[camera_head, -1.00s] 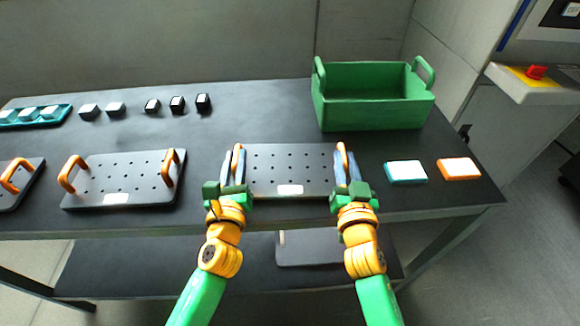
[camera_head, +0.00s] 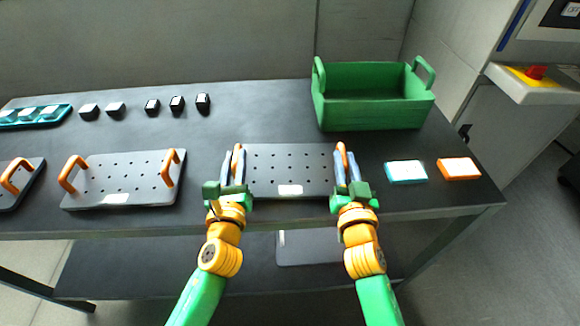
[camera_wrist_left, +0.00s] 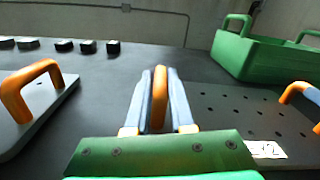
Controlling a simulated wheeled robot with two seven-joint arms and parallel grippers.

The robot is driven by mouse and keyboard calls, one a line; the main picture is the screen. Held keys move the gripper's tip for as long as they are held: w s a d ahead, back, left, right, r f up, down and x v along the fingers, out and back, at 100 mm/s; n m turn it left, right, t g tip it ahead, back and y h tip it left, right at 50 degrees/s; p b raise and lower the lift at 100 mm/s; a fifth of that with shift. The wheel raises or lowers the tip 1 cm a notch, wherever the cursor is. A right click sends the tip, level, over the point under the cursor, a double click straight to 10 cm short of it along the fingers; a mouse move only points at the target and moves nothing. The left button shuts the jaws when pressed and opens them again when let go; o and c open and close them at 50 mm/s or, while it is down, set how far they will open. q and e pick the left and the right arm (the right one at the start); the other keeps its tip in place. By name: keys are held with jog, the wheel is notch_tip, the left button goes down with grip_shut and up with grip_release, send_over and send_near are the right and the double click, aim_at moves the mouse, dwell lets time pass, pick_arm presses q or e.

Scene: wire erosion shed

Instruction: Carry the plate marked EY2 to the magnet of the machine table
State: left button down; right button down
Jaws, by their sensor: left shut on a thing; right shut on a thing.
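A grey perforated plate (camera_head: 290,168) with two orange handles lies on the dark table in front of me. It bears a small white label (camera_head: 290,190); in the left wrist view only the end of its marking, like a "2", can be made out. My left gripper (camera_head: 235,172) is shut on the plate's left handle (camera_wrist_left: 159,98). My right gripper (camera_head: 346,172) is shut on its right handle, which also shows in the left wrist view (camera_wrist_left: 298,90). The plate looks flat on or very close to the table top. The magnet and machine table cannot be made out.
Another handled plate (camera_head: 118,182) lies to the left, with a third at the left edge (camera_head: 18,185). A green crate (camera_head: 374,112) stands behind right. Cyan (camera_head: 406,172) and orange (camera_head: 458,168) blocks lie right. Several small dark blocks (camera_head: 176,104) stand behind.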

pick_arm(q)
jog(key=shift+d+r, duration=0.2)
pick_arm(e)
jog(key=shift+a+r, duration=0.15)
jog(key=shift+r, duration=0.1)
